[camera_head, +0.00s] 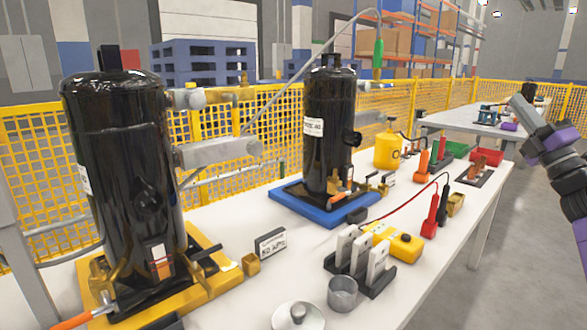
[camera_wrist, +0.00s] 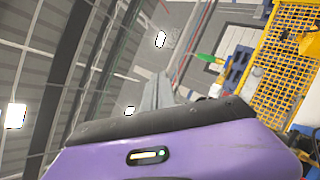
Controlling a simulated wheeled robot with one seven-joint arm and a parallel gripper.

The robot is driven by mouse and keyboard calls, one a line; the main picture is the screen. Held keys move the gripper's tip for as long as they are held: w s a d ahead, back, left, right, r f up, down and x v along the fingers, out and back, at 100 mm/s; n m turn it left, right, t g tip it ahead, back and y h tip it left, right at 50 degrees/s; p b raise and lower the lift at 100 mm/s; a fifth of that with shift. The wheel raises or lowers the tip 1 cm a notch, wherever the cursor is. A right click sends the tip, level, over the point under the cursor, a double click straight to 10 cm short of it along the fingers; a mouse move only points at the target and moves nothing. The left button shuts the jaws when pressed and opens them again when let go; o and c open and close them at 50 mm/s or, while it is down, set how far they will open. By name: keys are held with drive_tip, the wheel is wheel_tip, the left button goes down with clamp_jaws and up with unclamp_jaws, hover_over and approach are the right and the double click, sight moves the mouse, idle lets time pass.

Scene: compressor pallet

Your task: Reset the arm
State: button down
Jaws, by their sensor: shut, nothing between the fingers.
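My arm is at the right edge of the head view, raised beside the white table and clear of everything on it. My gripper (camera_head: 516,101) is at its upper end, angled up and to the left. In the wrist view the grey fingers (camera_wrist: 157,88) are together with nothing between them, against the ceiling and far wall. The purple wrist housing fills the lower part of that view.
Two black compressors (camera_head: 120,150) (camera_head: 331,110) stand on a yellow and a blue base on the white table (camera_head: 225,300). Tools, a yellow bottle (camera_head: 388,151) and a red bin (camera_head: 487,156) lie farther back. Yellow fencing (camera_head: 225,125) runs behind. The floor at right is open.

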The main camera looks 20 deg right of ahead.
drive_tip(key=s+a+f+m+g+h, duration=0.1)
drive_tip(key=s+a+f+m+h, duration=0.25)
drive_tip(key=a+f+m, duration=0.75)
drive_tip(key=s+a+f+m+g+h, duration=0.1)
drive_tip(key=s+a+f+m+h, duration=0.2)
drive_tip(key=a+f+m+h, duration=0.6)
drive_tip(key=s+a+f+m+g+y, duration=0.4)
drive_tip(key=s+a+f+y, duration=0.2)
drive_tip(key=s+a+f, duration=0.95)
drive_tip(key=s+a+f+n+g+y, duration=0.1)
drive_tip(key=s+a+f+g+y, duration=0.25)
drive_tip(key=s+a, duration=0.55)
drive_tip(key=s+a+f+n+g+y, duration=0.15)
drive_tip(key=s+a+f+y, duration=0.3)
drive_tip(key=s, duration=0.85)
wheel_tip(320, 180, up, 23)
drive_tip(key=p, duration=2.2)
drive_tip(key=shift+w+p, duration=0.35)
drive_tip(key=shift+p, duration=0.05)
